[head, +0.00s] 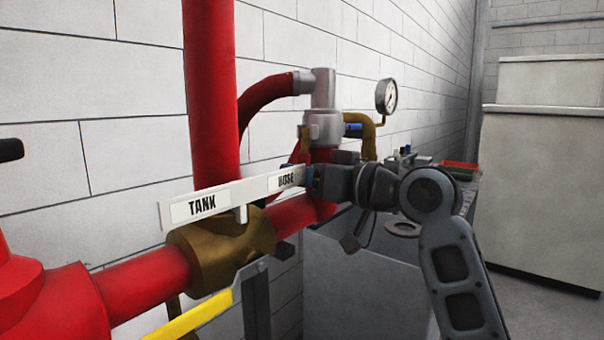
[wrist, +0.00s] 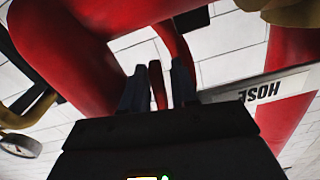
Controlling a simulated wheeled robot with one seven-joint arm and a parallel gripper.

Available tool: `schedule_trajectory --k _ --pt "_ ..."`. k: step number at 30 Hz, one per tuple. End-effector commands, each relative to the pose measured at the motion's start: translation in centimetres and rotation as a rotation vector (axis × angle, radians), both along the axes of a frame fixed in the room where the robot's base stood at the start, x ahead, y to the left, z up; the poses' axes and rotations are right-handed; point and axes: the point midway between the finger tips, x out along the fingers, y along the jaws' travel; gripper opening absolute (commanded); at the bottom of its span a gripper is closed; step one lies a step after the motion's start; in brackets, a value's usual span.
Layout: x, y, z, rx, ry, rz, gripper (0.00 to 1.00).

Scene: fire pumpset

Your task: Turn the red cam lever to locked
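My gripper (head: 312,183) is beside the red pipe, just right of the HOSE end of the white sign bar. In the wrist view its two dark fingers (wrist: 160,88) stand apart. A narrow red piece (wrist: 158,90), possibly the red cam lever, shows between them; I cannot tell whether they touch it. In the head view the lever cannot be made out, and my gripper and wrist cover that spot. The white sign bar (head: 243,194) reads TANK and HOSE; its HOSE end (wrist: 262,90) is close to the right finger in the wrist view.
A thick red upright pipe (head: 211,90) meets a brass valve body (head: 222,247) left of my gripper. A pressure gauge (head: 387,97) and a grey fitting (head: 323,128) stand behind it. A yellow bar (head: 200,318) lies low in front. Grey floor (head: 545,310) is open at right.

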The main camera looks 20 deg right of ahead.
Motion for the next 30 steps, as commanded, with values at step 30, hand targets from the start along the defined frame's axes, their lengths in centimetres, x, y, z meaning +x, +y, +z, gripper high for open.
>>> schedule_trajectory --k 30 --pt "-2.0 2.8 2.5 0.503 0.338 -0.006 0.38"
